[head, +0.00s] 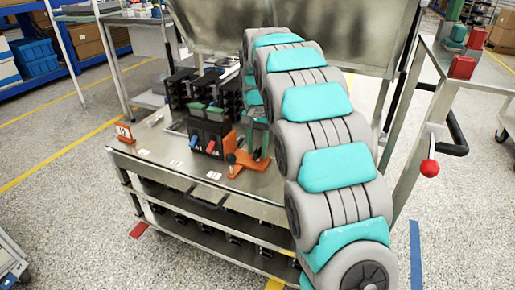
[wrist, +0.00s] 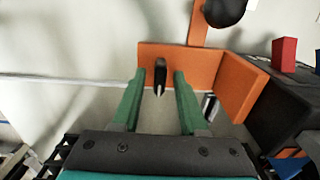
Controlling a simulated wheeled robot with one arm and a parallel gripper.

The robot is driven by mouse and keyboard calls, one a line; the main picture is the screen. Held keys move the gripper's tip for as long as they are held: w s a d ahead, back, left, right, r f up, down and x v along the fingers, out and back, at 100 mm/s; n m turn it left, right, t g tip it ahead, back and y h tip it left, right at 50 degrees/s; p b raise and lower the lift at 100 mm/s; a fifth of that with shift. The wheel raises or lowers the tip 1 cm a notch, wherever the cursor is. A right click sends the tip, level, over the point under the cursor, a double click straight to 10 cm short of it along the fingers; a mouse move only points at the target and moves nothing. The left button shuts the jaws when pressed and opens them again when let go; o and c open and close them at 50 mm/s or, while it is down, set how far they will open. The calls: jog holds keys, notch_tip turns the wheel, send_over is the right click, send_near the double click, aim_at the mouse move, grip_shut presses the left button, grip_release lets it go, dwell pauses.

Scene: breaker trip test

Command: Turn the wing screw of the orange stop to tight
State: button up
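The orange stop (head: 247,166) lies on the cart top in front of the dark breaker block. In the wrist view the stop (wrist: 240,85) shows as an angled orange plate with an arm that carries a round black knob (wrist: 225,10). A narrow dark piece (wrist: 161,70), apparently the wing screw, stands at the plate between my fingertips. My gripper (wrist: 159,74) has two green fingers, apart, one on each side of that piece, with visible gaps. Its fingers also show above the stop in the head view (head: 258,150). How tight the screw is cannot be told.
The breaker block (head: 208,135) with red and blue levers stands close beside the stop; its side shows in the wrist view (wrist: 295,105). More dark units (head: 185,85) stand behind. White labels (head: 214,175) lie along the front edge. The cart's front left has free room.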

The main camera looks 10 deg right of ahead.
aim_at(258, 151)
jog(key=shift+r, duration=0.1)
notch_tip(258, 151, up, 7)
jog(key=shift+r, duration=0.3)
dwell(0.4)
jog(key=shift+s, duration=0.45)
jog(key=s+f+n, duration=0.2)
jog(key=s+f, duration=0.1)
jog(key=s, duration=1.1)
jog(key=s+f+n+g, duration=0.1)
jog(key=s+f+n, duration=0.2)
jog(key=s, duration=1.1)
jog(key=s+f+n, duration=0.2)
jog(key=s+f, duration=0.3)
jog(key=s, duration=0.9)
jog(key=shift+s+g, duration=0.35)
jog(key=shift+g, duration=0.05)
